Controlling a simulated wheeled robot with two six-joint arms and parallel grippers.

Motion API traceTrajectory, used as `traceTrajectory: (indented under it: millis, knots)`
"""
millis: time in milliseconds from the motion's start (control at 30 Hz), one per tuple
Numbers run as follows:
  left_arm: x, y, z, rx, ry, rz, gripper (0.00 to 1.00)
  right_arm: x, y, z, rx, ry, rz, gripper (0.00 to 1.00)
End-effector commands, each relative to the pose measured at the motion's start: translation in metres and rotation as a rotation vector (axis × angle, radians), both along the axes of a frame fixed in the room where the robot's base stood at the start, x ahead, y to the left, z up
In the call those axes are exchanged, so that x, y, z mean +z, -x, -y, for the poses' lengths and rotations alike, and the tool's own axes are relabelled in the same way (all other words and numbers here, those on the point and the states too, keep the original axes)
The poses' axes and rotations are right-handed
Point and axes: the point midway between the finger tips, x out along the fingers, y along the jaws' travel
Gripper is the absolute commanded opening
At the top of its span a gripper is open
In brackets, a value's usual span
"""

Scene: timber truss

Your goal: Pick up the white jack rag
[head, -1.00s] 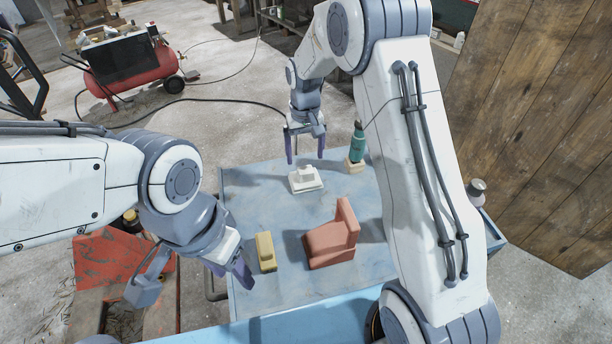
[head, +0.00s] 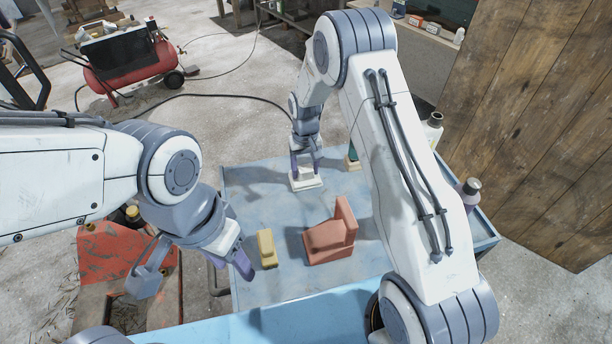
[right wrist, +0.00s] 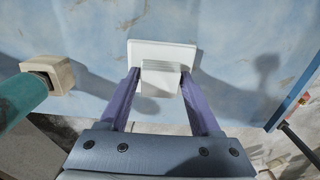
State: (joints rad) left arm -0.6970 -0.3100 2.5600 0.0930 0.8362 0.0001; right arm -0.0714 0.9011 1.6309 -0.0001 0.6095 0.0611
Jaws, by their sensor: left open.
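The white jack rag (head: 306,181) shows as a pale piece with a wide flat base and a raised block on top. It lies on the blue table top, and the right wrist view shows it near the top centre (right wrist: 163,53). My right gripper (head: 307,170) is down at it, with one purple finger (right wrist: 160,78) on each side of the raised block. Whether the fingers press on the block or leave a thin gap cannot be told. My left gripper (head: 240,262) is open and empty at the table's left edge, left of a yellow block (head: 266,248).
A reddish L-shaped block (head: 328,240) stands mid-table. A teal bottle on a small wooden block (right wrist: 50,74) stands beside the right gripper, partly hidden by my arm in the head view. Another bottle (head: 470,188) stands at the right edge. The table's left back is clear.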

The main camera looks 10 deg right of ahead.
Motion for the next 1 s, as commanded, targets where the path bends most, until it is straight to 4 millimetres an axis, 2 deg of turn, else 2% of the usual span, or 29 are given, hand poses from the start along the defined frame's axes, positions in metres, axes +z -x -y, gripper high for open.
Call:
traceTrajectory:
  millis: [33,133,167,533,667,767,1000]
  knots:
    - [0.000,0.000,0.000,0.000,0.000,0.000,0.50,0.000,0.000,0.000,0.000,0.000,0.000,0.40]
    - [0.000,0.000,0.000,0.000,0.000,0.000,0.50,0.000,0.000,0.000,0.000,0.000,0.000,0.02]
    - [0.000,0.000,0.000,0.000,0.000,0.000,0.50,0.000,0.000,0.000,0.000,0.000,0.000,0.00]
    - [-0.004,0.000,0.000,0.000,0.000,0.000,0.50,0.007,-0.001,0.000,0.000,0.000,0.003,0.00]
    - [-0.010,0.000,0.000,0.000,0.000,0.000,0.50,0.022,-0.001,0.000,0.000,0.000,0.005,0.00]
    - [-0.018,0.000,0.000,-0.001,0.000,0.000,0.50,0.042,-0.002,0.000,0.000,-0.001,0.008,0.00]
    - [-0.033,0.000,0.000,-0.001,0.000,0.000,0.50,0.073,0.048,0.029,-0.004,0.000,0.004,0.00]
